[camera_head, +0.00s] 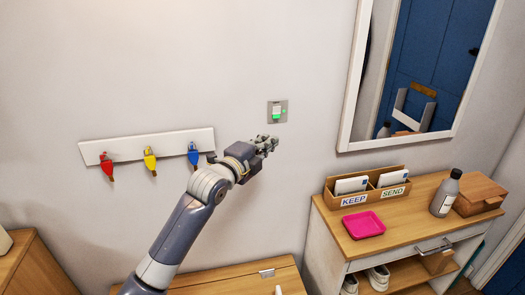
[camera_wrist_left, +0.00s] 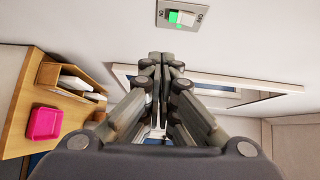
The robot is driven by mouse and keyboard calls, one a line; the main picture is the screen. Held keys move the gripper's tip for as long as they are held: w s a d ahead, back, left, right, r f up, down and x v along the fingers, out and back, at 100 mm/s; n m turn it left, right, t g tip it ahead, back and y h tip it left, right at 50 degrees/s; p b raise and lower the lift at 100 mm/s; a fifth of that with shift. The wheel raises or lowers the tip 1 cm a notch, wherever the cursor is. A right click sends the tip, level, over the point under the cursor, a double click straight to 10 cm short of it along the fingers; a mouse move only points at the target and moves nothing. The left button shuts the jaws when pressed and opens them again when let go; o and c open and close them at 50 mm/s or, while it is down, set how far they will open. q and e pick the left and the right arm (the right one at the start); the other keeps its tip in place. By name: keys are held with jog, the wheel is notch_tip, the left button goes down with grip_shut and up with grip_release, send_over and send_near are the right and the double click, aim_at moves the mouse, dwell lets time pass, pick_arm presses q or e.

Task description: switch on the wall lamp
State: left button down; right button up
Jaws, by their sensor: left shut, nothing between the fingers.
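The wall switch (camera_head: 277,111) is a small grey plate with a white rocker and a green patch at its lower part. It also shows at the top of the left wrist view (camera_wrist_left: 181,16), with small lettering on the plate that I cannot read surely. My left gripper (camera_head: 268,143) is shut and empty, its fingertips just below and slightly left of the switch in the head view. In the left wrist view the closed fingertips (camera_wrist_left: 163,58) appear apart from the plate. I cannot tell whether they touch the wall. No lamp is in view. My right gripper is not in view.
A framed mirror (camera_head: 347,105) hangs to the right. Below it, a wooden cabinet (camera_head: 408,222) bears a letter holder (camera_head: 350,200), pink tray (camera_head: 363,225) and grey bottle (camera_head: 445,195).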

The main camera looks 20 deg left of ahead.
pick_arm(q)
jog(key=shift+s+a+f, duration=0.1)
jog(key=shift+s+a, duration=0.1)
jog(key=shift+s, duration=0.75)
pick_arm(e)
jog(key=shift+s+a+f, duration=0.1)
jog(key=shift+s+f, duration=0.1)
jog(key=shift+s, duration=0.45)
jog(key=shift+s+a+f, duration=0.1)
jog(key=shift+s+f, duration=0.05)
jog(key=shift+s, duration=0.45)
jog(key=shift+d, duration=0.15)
